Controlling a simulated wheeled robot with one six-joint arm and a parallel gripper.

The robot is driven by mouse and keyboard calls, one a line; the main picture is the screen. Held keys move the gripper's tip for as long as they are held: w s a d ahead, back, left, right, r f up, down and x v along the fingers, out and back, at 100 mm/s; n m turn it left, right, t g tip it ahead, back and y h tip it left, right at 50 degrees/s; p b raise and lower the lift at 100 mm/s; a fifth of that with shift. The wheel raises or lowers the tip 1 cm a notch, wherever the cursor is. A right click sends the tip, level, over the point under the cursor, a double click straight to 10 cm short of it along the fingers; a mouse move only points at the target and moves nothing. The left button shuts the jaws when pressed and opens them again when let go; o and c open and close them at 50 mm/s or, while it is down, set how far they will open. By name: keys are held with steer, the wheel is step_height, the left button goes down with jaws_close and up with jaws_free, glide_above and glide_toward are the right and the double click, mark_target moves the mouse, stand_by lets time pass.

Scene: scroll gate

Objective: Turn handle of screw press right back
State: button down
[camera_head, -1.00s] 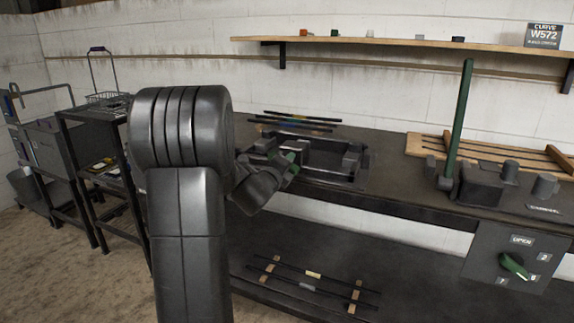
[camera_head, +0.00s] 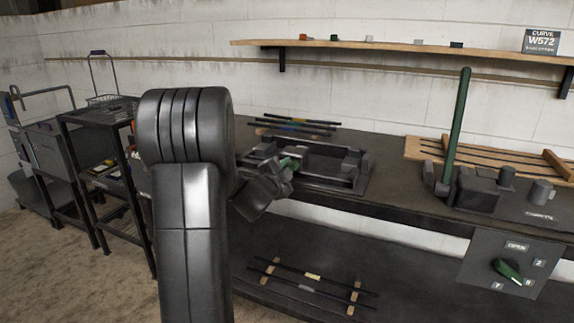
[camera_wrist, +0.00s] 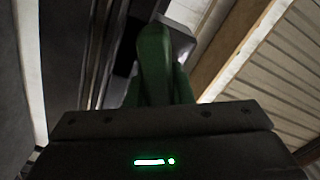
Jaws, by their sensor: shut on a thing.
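The screw press (camera_head: 335,183), a dark low frame, sits on the bench in the middle of the head view. Its green handle (camera_head: 290,163) shows at the left end of the frame. My gripper (camera_head: 284,171) is at that handle and shut on it. In the wrist view the green handle (camera_wrist: 154,62) rises just beyond the dark gripper body, close to the camera. The fingertips are not clear there, and my arm hides part of the press's left side in the head view.
A tall green lever (camera_head: 456,130) stands on a dark machine (camera_head: 478,188) at the right. A panel with a green dial (camera_head: 508,271) hangs below the bench edge. Thin rods (camera_head: 295,124) lie behind the press. A shelf (camera_head: 400,46) runs along the wall.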

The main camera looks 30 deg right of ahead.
steer(key=n+p, duration=0.3)
steer(key=n, duration=0.3)
steer(key=shift+a+r+n, duration=0.1)
steer(key=shift+n, duration=0.2)
steer(key=n+p, duration=0.2)
steer(key=n, duration=0.2)
steer(key=shift+w+n, duration=0.1)
steer(key=shift+n, duration=0.3)
steer(key=c, duration=1.3)
jaws_free()
steer(key=shift+a, duration=0.1)
steer(key=v, duration=1.3)
steer(key=shift+s+a, duration=0.25)
